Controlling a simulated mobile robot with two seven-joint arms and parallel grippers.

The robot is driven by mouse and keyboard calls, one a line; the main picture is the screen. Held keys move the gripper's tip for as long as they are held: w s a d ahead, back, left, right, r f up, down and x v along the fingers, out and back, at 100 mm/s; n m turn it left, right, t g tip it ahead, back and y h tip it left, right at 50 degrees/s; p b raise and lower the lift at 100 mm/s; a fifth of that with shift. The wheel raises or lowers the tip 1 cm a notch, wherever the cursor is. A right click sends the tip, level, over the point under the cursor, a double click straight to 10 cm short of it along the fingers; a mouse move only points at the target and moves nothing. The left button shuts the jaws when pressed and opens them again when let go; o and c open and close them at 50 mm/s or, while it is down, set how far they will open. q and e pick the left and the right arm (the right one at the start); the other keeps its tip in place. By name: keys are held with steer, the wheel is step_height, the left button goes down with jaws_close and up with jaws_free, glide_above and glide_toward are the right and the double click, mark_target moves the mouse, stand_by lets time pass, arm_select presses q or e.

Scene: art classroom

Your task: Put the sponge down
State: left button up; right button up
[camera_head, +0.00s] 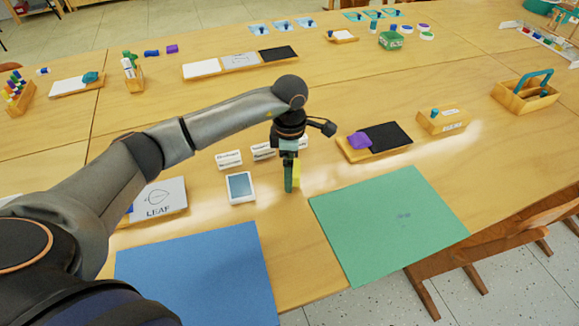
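My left gripper (290,178) points straight down over the wooden table, near the middle of the view. The fingers hide most of the sponge. The sponge is at or just above the bare wood between the blue mat and the green mat; I cannot tell whether it touches the table. My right gripper is not in view.
A white-framed tablet (241,187) lies just left of the gripper, with small label cards (229,159) behind. A blue mat (200,277) and green mat (388,222) lie in front. A tray with a black pad (391,139) and purple item (359,140) stands right.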

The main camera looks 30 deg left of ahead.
arm_select(q)
step_height(320, 180, up, 12)
steer(key=shift+p, duration=0.4)
stand_by(0.4)
